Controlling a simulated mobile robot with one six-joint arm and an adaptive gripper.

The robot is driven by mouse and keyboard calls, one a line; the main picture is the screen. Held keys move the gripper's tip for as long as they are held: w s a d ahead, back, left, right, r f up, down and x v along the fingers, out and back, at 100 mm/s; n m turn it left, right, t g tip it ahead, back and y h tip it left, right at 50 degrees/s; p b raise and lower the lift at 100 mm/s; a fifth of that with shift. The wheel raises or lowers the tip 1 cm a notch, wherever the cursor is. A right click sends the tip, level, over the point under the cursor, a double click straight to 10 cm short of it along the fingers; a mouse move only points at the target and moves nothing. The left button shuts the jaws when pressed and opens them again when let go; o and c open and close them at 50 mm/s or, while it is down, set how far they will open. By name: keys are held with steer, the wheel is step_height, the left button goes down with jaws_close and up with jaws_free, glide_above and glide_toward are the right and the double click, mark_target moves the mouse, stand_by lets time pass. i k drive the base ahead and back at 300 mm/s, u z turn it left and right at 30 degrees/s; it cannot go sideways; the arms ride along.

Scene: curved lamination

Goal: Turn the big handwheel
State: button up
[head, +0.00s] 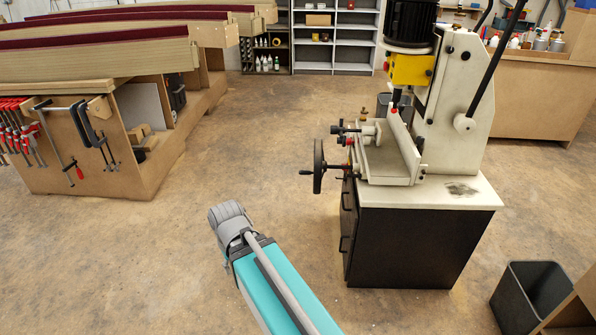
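The big handwheel (318,166) is a dark wheel, seen nearly edge-on, on the left side of a white machine (462,95). A small handle sticks out from it to the left. The machine stands on a dark cabinet (415,245) with a pale top. Smaller dark knobs sit above the wheel, near the clamp. My teal arm link comes up from the bottom of the picture and ends in a grey joint, left of and nearer than the handwheel, apart from it. I cannot make out my gripper's fingers in this view.
A wooden bench (95,165) with hanging clamps stands at the left. A dark bin (530,295) is at the lower right. Shelves (335,40) stand at the back. The floor between the bench and the cabinet is clear. A long black lever (497,55) rises at the machine's right.

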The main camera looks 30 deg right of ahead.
mark_target(320, 166)
steer(key=i, duration=0.9)
steer(key=z, duration=0.65)
